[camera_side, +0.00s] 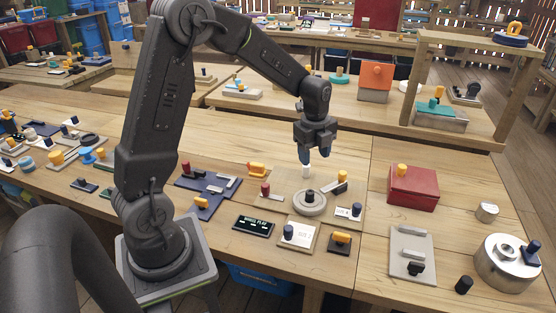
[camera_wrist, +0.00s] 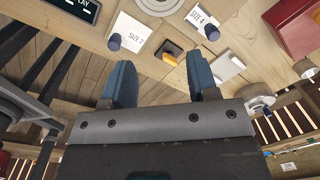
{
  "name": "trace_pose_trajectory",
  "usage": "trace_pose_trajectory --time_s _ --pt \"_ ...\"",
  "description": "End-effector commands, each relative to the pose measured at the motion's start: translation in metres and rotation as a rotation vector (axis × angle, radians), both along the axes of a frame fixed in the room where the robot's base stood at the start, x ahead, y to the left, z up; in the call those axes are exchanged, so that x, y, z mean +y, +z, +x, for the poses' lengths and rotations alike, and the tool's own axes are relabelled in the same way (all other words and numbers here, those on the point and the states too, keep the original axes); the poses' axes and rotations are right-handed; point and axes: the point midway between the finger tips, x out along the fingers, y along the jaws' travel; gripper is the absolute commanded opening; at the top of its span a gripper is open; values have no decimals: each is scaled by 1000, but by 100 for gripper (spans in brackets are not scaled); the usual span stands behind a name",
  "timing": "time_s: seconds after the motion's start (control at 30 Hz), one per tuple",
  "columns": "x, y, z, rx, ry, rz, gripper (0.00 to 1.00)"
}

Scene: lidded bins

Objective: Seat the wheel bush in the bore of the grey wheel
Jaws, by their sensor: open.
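The grey wheel (camera_side: 309,204) lies flat on a pale board, with a dark centre; I cannot tell whether that is the open bore or something standing in it. Its edge shows at the top of the wrist view (camera_wrist: 160,5). My gripper (camera_side: 315,155) hangs above and behind the wheel, with its blue fingers pointing down. In the wrist view the fingers (camera_wrist: 160,82) are apart, with nothing between them. A small white cylinder (camera_side: 306,171) stands behind the wheel, below the fingers. I cannot tell surely which piece is the wheel bush.
A red box (camera_side: 413,188) and a large metal drum (camera_side: 507,265) stand to the right. Bare wood lies behind the board.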

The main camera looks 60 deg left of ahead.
Motion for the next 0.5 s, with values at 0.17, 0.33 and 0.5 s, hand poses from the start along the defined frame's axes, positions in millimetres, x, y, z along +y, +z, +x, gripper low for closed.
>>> trace_pose_trajectory --time_s 0.17,0.33,0.5 --pt "-44 67 -43 -125 367 -23 54" --pt "-80 108 -95 -232 733 -104 54" --pt "-107 129 -150 -316 1083 -234 54"
